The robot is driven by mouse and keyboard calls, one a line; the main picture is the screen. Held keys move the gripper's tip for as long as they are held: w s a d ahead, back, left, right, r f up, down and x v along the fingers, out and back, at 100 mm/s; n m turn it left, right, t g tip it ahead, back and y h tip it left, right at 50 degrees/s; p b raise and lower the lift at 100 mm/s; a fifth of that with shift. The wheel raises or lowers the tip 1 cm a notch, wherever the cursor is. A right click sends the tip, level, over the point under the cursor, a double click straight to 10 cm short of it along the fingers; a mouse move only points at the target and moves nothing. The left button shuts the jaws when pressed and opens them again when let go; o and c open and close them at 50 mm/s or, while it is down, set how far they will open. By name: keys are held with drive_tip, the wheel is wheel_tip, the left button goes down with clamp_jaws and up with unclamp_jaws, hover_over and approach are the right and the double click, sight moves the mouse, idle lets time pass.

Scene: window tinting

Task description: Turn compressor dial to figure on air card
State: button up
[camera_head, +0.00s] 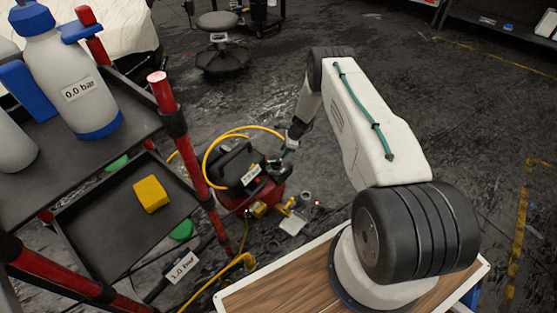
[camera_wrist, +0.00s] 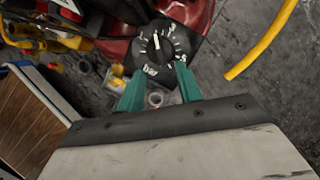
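The red compressor (camera_head: 236,199) stands on the floor, with a black top. In the wrist view its round black dial (camera_wrist: 157,48) has white figures, "bar" lettering and a white pointer mark near the top; most figures are too small to read. My gripper (camera_wrist: 160,74) has two green fingers spread apart at the dial's lower edge, with nothing seen between the tips. Contact with the dial cannot be told. In the head view my gripper (camera_head: 283,154) is above the compressor's right side. A white card (camera_head: 181,267) reading "1.0 bar" is at the trolley's lower edge.
The red and black trolley (camera_head: 110,130) stands left, holding a bottle (camera_head: 71,75) labelled "0.0 bar" and a yellow sponge (camera_head: 151,194). A yellow hose (camera_head: 207,163) loops by the compressor. A small label (camera_head: 251,175) sits on the compressor. A stool (camera_head: 220,45) stands behind.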

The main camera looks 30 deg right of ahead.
sight(277, 161)
drive_tip(key=x, duration=0.7)
drive_tip(key=shift+a+f, duration=0.1)
